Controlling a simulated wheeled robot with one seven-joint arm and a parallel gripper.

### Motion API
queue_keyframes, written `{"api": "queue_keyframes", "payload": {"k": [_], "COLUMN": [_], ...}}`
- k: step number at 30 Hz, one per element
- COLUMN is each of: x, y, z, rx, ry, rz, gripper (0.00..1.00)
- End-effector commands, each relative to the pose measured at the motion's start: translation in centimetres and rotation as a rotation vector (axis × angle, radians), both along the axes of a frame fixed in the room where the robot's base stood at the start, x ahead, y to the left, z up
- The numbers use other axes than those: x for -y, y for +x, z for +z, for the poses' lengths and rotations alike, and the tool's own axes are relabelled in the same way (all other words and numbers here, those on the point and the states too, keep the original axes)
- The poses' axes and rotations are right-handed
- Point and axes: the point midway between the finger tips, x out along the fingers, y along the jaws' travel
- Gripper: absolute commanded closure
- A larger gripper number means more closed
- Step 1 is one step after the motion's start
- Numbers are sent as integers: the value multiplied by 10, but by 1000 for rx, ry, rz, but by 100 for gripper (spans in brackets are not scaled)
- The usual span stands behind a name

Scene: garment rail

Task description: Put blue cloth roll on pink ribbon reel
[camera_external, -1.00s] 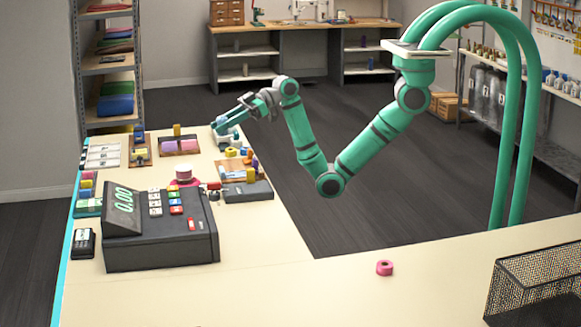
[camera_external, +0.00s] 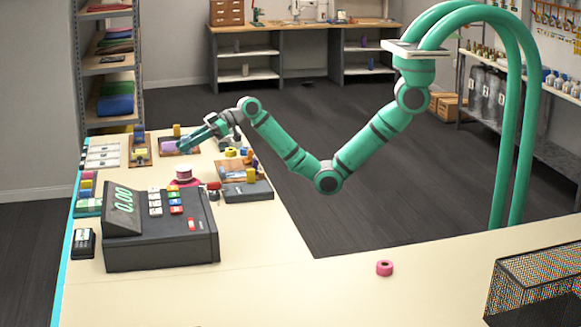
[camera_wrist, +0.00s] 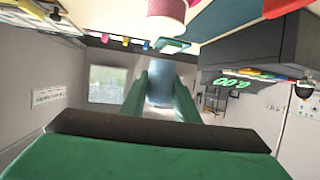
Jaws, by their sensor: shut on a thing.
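My gripper (camera_external: 190,143) is shut on the blue cloth roll (camera_wrist: 160,86), which shows between the two green fingers in the wrist view. In the external view the gripper is above the left table, behind a pink reel with a pale top (camera_external: 183,174) that stands on a red-pink base. A pink and white round thing (camera_wrist: 165,14), apparently that reel, is at the top of the wrist view, apart from the roll. I cannot tell which one is the ribbon reel.
A cash register (camera_external: 160,235) stands in front of the pale-topped reel. A grey tray (camera_external: 249,191) and a wooden tray with small coloured things (camera_external: 235,170) lie to its right. A wire basket (camera_external: 530,285) is at the front right. The front table's middle is mostly clear.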

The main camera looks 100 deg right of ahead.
Motion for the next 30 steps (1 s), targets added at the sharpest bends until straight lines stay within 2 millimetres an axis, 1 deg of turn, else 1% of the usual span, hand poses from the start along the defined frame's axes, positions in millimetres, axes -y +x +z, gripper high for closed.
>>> {"api": "queue_keyframes", "payload": {"k": [1,3,8,10,13,16,28,29,30], "x": [0,1,1,2,2,2,2,2,2], "y": [4,8,13,16,15,15,15,15,15], "z": [-5,-10,-16,-23,-38,-48,-53,-52,-52], "rx": [-2,-1,-1,-2,-3,-1,-1,0,0], "ry": [0,0,0,1,1,0,1,0,0], "rz": [1,1,1,1,1,0,1,0,0], "gripper": [93,93,93,93,93,93,93,66,56]}}
